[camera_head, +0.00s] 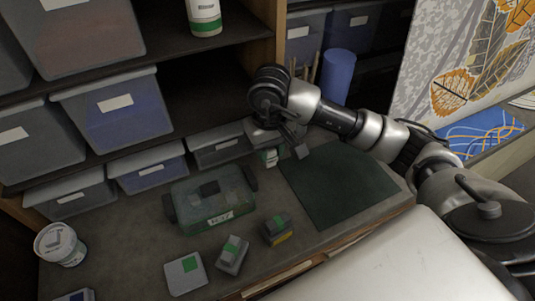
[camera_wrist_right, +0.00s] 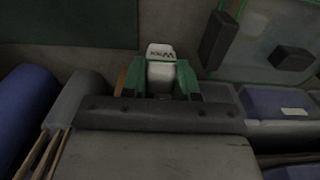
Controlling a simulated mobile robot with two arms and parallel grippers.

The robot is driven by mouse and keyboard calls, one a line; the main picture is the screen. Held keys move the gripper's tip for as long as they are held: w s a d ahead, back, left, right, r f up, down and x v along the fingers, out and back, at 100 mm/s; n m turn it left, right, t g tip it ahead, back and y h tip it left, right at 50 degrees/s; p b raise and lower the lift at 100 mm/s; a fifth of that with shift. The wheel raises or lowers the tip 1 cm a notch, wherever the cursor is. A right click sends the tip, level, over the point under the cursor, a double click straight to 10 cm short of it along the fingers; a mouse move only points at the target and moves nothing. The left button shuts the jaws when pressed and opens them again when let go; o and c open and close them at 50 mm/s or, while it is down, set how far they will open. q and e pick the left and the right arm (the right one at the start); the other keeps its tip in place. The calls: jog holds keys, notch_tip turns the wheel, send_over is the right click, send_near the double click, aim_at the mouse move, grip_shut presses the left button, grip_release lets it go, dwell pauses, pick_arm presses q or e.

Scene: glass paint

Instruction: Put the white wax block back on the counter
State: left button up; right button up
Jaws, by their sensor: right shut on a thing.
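My right gripper (camera_head: 285,152) reaches in from the right, over the back of the counter (camera_head: 150,225), in front of the low bins. In the right wrist view my right gripper (camera_wrist_right: 161,82) is shut on the white wax block (camera_wrist_right: 160,52), which has dark lettering on its top. The fingers press its two sides. In the head view the block is small and partly hidden by the gripper, with a white and green patch (camera_head: 270,158) showing there. I cannot tell whether it touches the counter. My left gripper is not in view.
A clear green-edged box (camera_head: 212,222) stands left of the gripper. A dark green mat (camera_head: 340,185) lies bare to its right. Several small blocks, one grey and green (camera_head: 185,273), lie near the front edge. A white tub (camera_head: 60,246) stands at left. Shelves hang above.

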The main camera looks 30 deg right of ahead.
jog(key=shift+w+f, duration=0.15)
jog(key=shift+w, duration=0.1)
jog(key=shift+f, duration=0.3)
notch_tip(320, 180, down, 2)
jog(key=shift+f+p, duration=0.25)
jog(key=shift+p, duration=0.65)
jog(key=shift+f, duration=0.5)
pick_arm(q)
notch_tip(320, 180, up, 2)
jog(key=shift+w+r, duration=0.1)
pick_arm(e)
jog(key=shift+f, duration=0.1)
jog(key=o, duration=1)
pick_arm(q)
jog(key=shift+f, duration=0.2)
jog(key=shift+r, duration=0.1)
